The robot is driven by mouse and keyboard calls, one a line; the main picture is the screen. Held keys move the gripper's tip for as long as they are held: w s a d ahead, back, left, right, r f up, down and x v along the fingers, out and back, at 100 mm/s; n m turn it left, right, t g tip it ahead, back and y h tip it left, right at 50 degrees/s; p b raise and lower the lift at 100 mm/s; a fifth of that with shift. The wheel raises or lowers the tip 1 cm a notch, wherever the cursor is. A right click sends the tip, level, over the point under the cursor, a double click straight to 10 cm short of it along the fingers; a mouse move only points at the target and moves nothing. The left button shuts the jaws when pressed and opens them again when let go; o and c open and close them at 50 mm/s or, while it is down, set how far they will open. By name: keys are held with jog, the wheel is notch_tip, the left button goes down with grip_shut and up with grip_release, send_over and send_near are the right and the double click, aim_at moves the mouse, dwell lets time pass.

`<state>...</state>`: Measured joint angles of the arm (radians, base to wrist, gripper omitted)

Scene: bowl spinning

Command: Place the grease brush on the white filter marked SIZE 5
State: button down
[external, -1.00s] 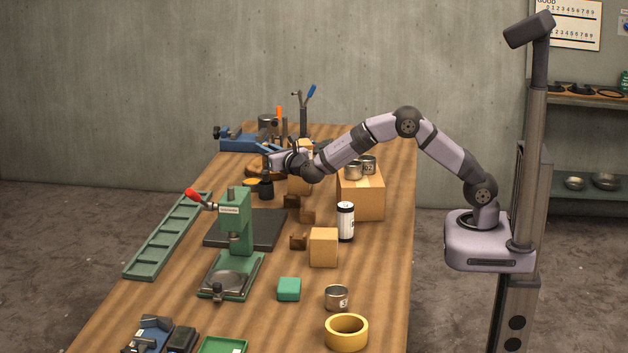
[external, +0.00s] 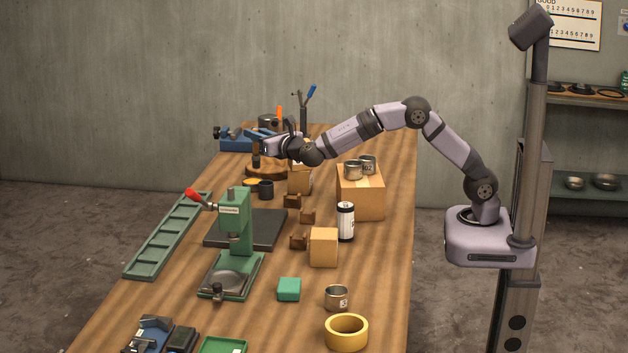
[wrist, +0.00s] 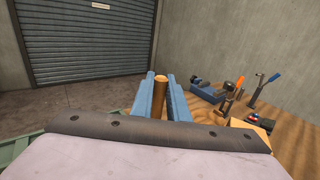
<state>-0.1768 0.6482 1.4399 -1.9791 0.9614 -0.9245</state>
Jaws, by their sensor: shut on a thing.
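My gripper (external: 257,142) is shut on the grease brush and holds it in the air over the far part of the bench. The brush (external: 256,157) hangs roughly upright in the external view, brown with a dark lower part. In the wrist view its round wooden handle (wrist: 158,102) stands between the two blue fingers (wrist: 158,100). A white filter with black ends (external: 346,222) stands upright on the bench, nearer the camera and to the right of my gripper. Its marking is too small to read.
A dark cup (external: 266,190) and a round wooden board (external: 263,172) lie near my gripper. A cardboard box (external: 361,200) carrying tins stands behind the filter, and another box (external: 323,247) in front. A green press (external: 234,240) stands left.

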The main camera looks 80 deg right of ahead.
jog(key=s+a+r+n+t+y+p, duration=0.25)
jog(key=a+r, duration=0.25)
jog(key=a, duration=0.7)
jog(key=s+a+r+n+t+y+p, duration=0.1)
jog(key=a+r+n+y+p, duration=0.25)
jog(key=a, duration=0.75)
jog(key=s+a+r+y+p, duration=0.3)
jog(key=s+a+p, duration=0.3)
jog(key=s+a, duration=0.5)
jog(key=s+a+f+h+p, duration=0.1)
jog(key=s+f+p, duration=0.1)
jog(key=s, duration=0.3)
jog(key=s+d+f+m+g+h, duration=0.15)
jog(key=s+d+m+h, duration=0.3)
jog(key=d, duration=0.45)
jog(key=s+d+m+g+h, duration=0.3)
jog(key=s+d+h, duration=0.2)
jog(key=d, duration=0.3)
notch_tip(320, 180, down, 10)
jog(key=p, duration=0.1)
jog(key=shift+p, duration=0.4)
jog(key=shift+s, duration=0.1)
